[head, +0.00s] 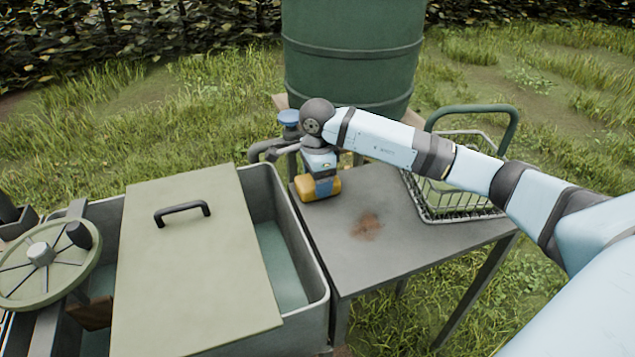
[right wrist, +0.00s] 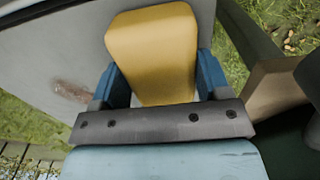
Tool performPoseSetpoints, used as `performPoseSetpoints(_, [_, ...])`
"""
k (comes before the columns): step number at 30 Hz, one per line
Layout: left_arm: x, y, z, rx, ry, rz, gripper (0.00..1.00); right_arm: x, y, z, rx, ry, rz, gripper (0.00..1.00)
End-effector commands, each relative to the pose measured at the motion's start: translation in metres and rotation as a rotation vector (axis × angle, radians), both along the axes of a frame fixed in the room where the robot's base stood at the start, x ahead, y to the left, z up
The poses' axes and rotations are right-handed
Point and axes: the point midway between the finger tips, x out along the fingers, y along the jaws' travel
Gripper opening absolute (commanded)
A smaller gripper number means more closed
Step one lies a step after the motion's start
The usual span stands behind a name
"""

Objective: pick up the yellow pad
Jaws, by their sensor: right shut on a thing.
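The yellow pad (head: 318,188) is at the far left corner of the grey table, under my right gripper (head: 318,177). In the right wrist view the pad (right wrist: 153,52) fills the space between the two blue fingers of the right gripper (right wrist: 160,82), one finger on each side. The right gripper is shut on the pad and points down. I cannot tell whether the pad still touches the table top. My left gripper is not in view.
The grey table (head: 400,255) has a brown stain (head: 366,227) and a wire basket (head: 455,213) with a green handle at its right. A green barrel (head: 352,60) stands behind. A sink-like tub (head: 318,290) with a lid (head: 190,270) and a handwheel (head: 40,254) are at the left.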

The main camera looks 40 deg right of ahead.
Motion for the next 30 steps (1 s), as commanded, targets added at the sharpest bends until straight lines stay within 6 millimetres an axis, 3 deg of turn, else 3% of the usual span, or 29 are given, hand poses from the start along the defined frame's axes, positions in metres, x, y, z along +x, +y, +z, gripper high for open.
performPoseSetpoints(5, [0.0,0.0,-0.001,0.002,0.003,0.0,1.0,0.0,0.0,0.008,0.0,-0.001,0.0,0.46])
performPoseSetpoints(11, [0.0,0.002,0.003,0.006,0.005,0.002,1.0,0.001,0.0,0.037,-0.001,-0.004,0.001,0.46])
performPoseSetpoints(24, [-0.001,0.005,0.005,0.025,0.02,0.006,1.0,0.001,0.0,0.155,0.0,-0.004,0.001,0.46])
performPoseSetpoints(30, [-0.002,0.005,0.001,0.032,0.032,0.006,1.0,0.0,0.0,0.188,0.001,-0.002,0.0,0.46])
